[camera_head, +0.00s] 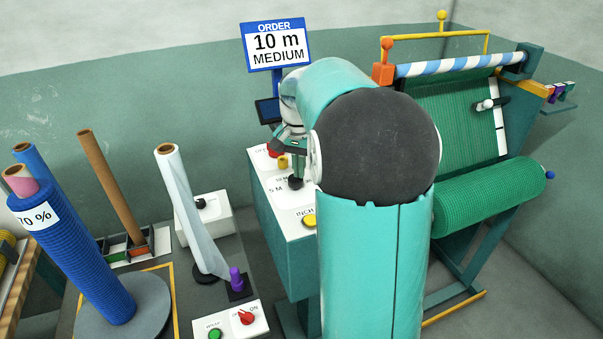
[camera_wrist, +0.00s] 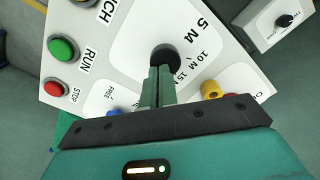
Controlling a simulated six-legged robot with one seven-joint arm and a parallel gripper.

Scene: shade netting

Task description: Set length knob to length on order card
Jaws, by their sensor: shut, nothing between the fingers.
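The order card (camera_head: 277,45) reads "ORDER 10 m MEDIUM". The length knob (camera_wrist: 166,53) is a dark round knob on a white dial plate in the wrist view, with labels 5 M, 10 M and a partly covered 15 beside it. My gripper (camera_wrist: 158,76) is shut and empty, its fingertips overlapping the knob's lower edge in that view; I cannot tell if they touch it. The knob's pointer is not clear. In the head view my arm hides much of the panel, and a dark knob (camera_head: 296,182) shows near the 5 M label.
The white control panel (camera_head: 262,172) also bears a green RUN button (camera_wrist: 63,50), a red STOP button (camera_wrist: 73,96) and a yellow knob (camera_wrist: 211,90). A green netting roll (camera_head: 490,195) is right of my arm. Rolls and tubes, including a blue roll (camera_head: 80,260), stand left.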

